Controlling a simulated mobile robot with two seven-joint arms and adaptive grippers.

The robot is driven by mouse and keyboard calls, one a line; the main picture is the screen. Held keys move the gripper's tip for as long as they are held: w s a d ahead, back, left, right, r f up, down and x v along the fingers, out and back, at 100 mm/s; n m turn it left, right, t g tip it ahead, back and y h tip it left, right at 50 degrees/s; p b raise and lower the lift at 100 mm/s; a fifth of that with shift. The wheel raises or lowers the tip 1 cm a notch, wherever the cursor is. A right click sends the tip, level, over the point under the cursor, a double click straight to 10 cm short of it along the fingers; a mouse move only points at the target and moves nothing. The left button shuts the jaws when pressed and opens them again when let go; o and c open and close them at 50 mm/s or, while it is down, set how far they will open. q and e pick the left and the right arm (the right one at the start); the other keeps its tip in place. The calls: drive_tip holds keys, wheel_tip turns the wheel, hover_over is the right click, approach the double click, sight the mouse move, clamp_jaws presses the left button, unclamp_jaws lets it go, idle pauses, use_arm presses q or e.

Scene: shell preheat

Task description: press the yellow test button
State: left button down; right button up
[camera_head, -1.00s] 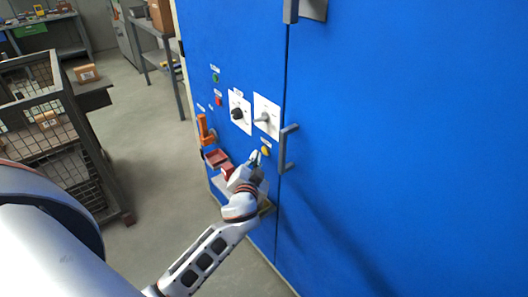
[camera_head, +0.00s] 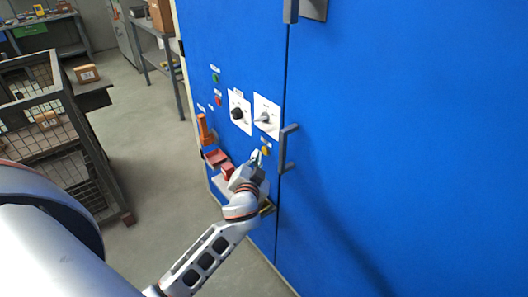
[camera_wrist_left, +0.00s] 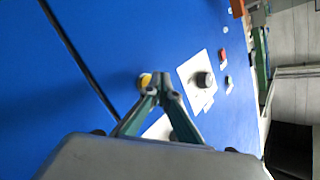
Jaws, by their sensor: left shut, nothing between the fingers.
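The yellow test button (camera_head: 265,151) is a small round button on the blue cabinet front, below the right-hand white switch plate. It also shows in the left wrist view (camera_wrist_left: 145,80), just beyond the fingertips and partly covered by them. My left gripper (camera_head: 256,157) is shut and empty, with its fingertips just left of and below the button in the head view. In the left wrist view its fingertips (camera_wrist_left: 159,84) meet in a point beside the button. I cannot tell whether they touch it. My right gripper is not in view.
Two white plates with a black knob (camera_head: 237,114) and a grey switch (camera_head: 264,118) sit above. A green button (camera_head: 215,78), a red button (camera_head: 218,101) and an orange handle (camera_head: 205,128) are to the left. A door handle (camera_head: 285,148) stands out close on the right.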

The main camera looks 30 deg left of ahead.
use_arm(q)
drive_tip(key=shift+w+d, duration=0.15)
drive_tip(key=shift+w, duration=0.1)
drive_tip(key=shift+w+d, duration=0.15)
drive_tip(key=shift+w, duration=0.25)
idle(0.8)
drive_tip(key=shift+s, duration=0.1)
drive_tip(key=shift+s+a, duration=0.3)
drive_tip(key=shift+s, duration=0.4)
drive_tip(key=s, duration=0.1)
drive_tip(key=s+a, duration=0.1)
drive_tip(key=s, duration=0.1)
drive_tip(key=s+a+p, duration=0.1)
drive_tip(key=shift+s, duration=0.3)
idle(0.9)
